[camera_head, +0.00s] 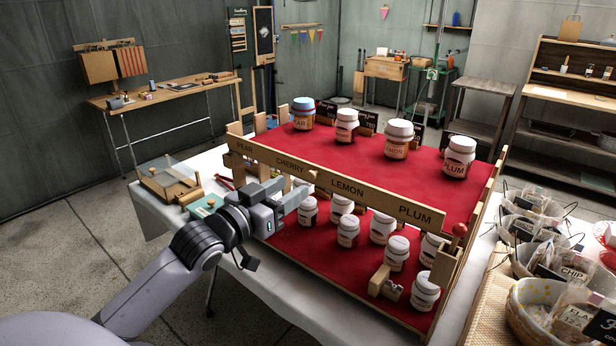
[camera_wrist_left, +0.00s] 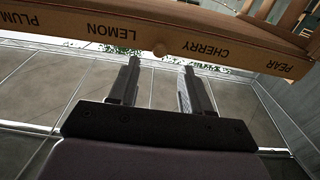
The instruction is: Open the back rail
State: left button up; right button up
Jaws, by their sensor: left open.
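A long wooden rail (camera_head: 335,184) lettered PEAR, CHERRY, LEMON and PLUM runs across the red display stand (camera_head: 340,150), between its upper and lower levels. In the left wrist view the rail (camera_wrist_left: 240,58) appears upside down, with a round wooden knob (camera_wrist_left: 160,48) on its lettered face. My left gripper (camera_head: 284,194) is open and empty, in front of the rail below the CHERRY lettering. In the wrist view its fingertips (camera_wrist_left: 161,66) point at the rail on either side of the knob, with the knob apparently still beyond them. My right gripper is in neither view.
Several labelled jars stand on the upper level, such as the PLUM jar (camera_head: 458,157), and several more on the lower level (camera_head: 347,231). A red knob (camera_head: 460,229) is by the rail's right end. Bagged goods in baskets (camera_head: 545,300) are at right. A wooden box (camera_head: 168,184) is at left.

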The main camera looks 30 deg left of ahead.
aim_at(310, 177)
pick_arm(q)
jog(key=shift+w+d+p, duration=0.15)
jog(key=shift+w+p, duration=0.1)
jog(key=shift+w, duration=1.3)
jog(key=shift+w+d+p, duration=0.15)
jog(key=shift+w+p, duration=0.1)
jog(key=shift+w, duration=1.3)
jog(key=shift+f, duration=0.1)
grip_shut()
